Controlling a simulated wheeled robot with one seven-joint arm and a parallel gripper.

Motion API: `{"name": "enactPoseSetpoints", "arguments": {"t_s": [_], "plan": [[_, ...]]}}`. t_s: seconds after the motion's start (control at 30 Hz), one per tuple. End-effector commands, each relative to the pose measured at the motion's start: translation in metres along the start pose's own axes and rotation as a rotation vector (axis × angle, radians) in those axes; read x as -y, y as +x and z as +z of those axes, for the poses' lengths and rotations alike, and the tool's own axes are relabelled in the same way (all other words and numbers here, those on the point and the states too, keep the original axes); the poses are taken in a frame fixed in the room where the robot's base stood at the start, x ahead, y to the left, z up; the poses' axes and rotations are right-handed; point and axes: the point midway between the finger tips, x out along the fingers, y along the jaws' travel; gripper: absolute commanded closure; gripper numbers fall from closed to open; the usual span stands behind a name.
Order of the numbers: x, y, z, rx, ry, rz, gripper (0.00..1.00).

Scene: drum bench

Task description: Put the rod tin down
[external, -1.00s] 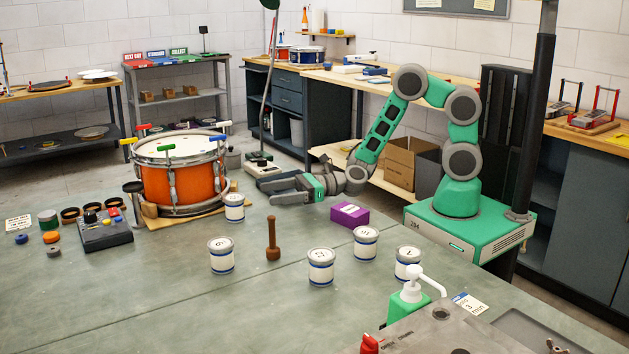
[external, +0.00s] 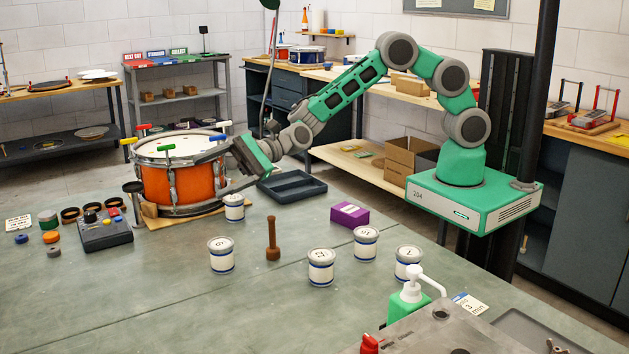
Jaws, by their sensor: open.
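Several white tins with blue bands stand upright on the grey-green bench (external: 150,300); their lid markings are too small to read, so I cannot tell which is the rod tin. One tin (external: 234,210) stands beside the orange drum (external: 180,185), at its right. My gripper (external: 232,190) is open, angled down to the left, with its fingers just above or around this tin; the exact contact is unclear. The other tins stand apart: one at front left (external: 221,256), one in the middle (external: 321,268), and two at right (external: 365,244) (external: 408,261).
A brown wooden mallet (external: 272,240) stands between the tins. A purple box (external: 349,215) lies to the right, and a dark tray (external: 291,187) is behind my gripper. A control box (external: 105,232) sits at left. The front left bench is clear.

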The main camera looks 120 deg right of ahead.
Motion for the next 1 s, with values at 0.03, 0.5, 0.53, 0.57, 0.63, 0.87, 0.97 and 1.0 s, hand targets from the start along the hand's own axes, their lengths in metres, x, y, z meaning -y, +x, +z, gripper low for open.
{"name": "enactPoseSetpoints", "arguments": {"t_s": [0.03,0.5,0.53,0.57,0.63,0.87,0.97,1.0], "plan": [[0.014,0.013,-0.002,-0.053,-0.178,0.049,0.22],[0.050,-0.113,-0.128,-0.167,-1.595,1.284,0.22],[0.044,-0.120,-0.128,-0.098,-1.640,1.338,0.22],[0.040,-0.125,-0.127,-0.036,-1.681,1.378,0.22],[0.036,-0.129,-0.127,0.063,-1.764,1.424,0.22],[0.025,-0.122,-0.143,0.127,-1.831,1.440,0.22],[0.019,-0.118,-0.154,0.125,-1.831,1.439,0.22],[0.015,-0.118,-0.159,0.126,-1.829,1.440,0.22]]}}
